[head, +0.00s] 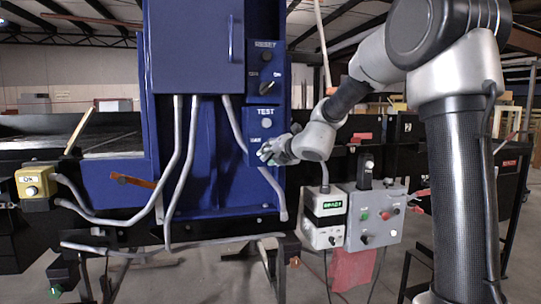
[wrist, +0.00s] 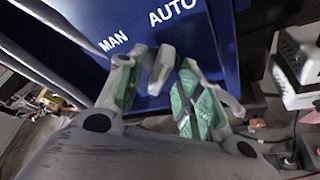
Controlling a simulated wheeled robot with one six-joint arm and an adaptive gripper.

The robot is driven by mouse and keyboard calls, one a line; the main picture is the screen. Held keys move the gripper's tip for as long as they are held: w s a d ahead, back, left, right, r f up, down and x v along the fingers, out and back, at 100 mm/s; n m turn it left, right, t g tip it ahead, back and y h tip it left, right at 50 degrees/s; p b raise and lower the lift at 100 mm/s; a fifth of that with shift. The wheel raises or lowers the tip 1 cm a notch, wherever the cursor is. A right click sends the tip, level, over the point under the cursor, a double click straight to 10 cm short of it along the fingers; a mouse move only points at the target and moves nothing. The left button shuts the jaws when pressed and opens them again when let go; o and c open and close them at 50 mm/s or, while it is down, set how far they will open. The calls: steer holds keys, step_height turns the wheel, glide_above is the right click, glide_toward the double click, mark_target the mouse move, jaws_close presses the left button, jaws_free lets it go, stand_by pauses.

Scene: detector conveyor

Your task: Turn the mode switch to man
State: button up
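The mode switch (wrist: 161,66) is a grey lever-like knob on the blue panel. In the wrist view, the white labels MAN (wrist: 113,42) and AUTO (wrist: 173,11) stand above it. Its upper end points up, more toward AUTO than MAN. My gripper (wrist: 160,92) is open, with a green-padded finger on each side of the knob. Gaps seem to show between pads and knob; contact is unclear. In the head view my gripper (head: 268,153) is at the lower end of the blue control panel (head: 255,115), hiding the knob.
Above the switch are a white TEST button (head: 265,124) and a black RESET selector (head: 266,87). Grey conduits (head: 176,160) run down the blue cabinet. A white box with a green display (head: 325,215) and a grey button box (head: 375,215) stand below right of my gripper.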

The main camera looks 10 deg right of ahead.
jaws_close()
